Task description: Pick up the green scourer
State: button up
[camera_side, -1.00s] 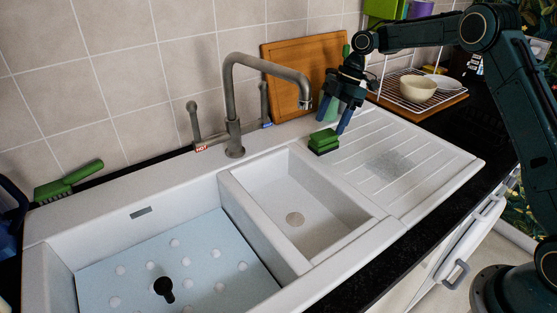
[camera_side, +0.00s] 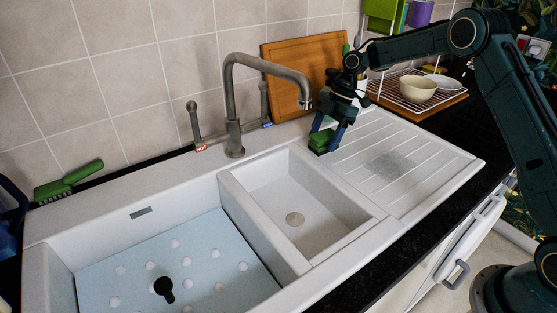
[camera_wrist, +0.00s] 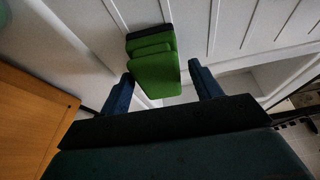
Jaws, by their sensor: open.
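The green scourer (camera_side: 322,141) lies on the white sink top beside the small basin, at the edge of the ribbed drainer. In the wrist view the scourer (camera_wrist: 154,62) is a green block with a dark end, seen between and just beyond the fingertips. My gripper (camera_side: 326,140) is lowered over it with the fingers pointing down, one on either side. In the wrist view my gripper (camera_wrist: 163,88) is open, with the scourer nearer the left finger. I cannot tell whether a finger touches it. The fingers partly hide the scourer in the side view.
A grey tap (camera_side: 234,100) stands left of my gripper. A wooden board (camera_side: 290,62) leans on the wall behind it. A wire rack (camera_side: 393,90) with a cream bowl (camera_side: 417,88) is to the right. A green brush (camera_side: 68,181) lies far left. The drainer (camera_side: 420,160) is clear.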

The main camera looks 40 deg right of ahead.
aim_at(325, 133)
jog(key=c, duration=1.1)
jog(key=shift+r, duration=0.1)
jog(key=shift+r, duration=4.9)
jog(key=o, duration=0.4)
jog(key=shift+c, duration=1.3)
